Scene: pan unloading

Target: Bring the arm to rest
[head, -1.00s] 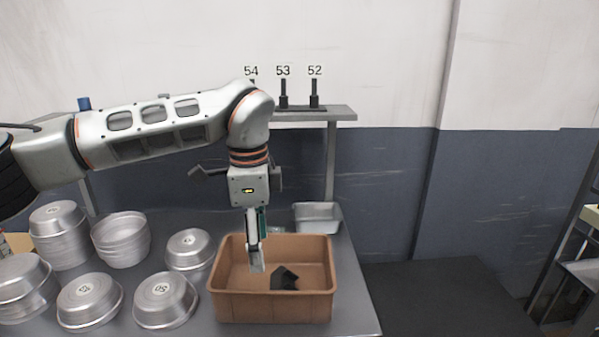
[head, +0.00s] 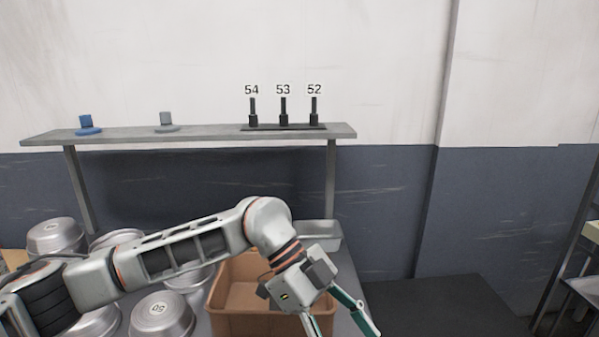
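My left arm comes in from the left edge, low over the table, with its wrist bent down to the right. My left gripper (head: 345,328) is over the right front side of the brown bin (head: 232,293). Its two green-lined fingers are spread apart, nothing shows between them, and the tips run to the bottom edge of the picture. Arm and gripper hide much of the bin's inside. My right gripper is not in view.
Silver pans, one of them an upturned pan (head: 162,318), stand left of the bin. A metal tray (head: 320,234) sits behind it. A grey shelf (head: 200,138) holds a blue piece (head: 86,123), a grey piece (head: 166,121) and black posts (head: 283,112) labelled 54, 53, 52.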

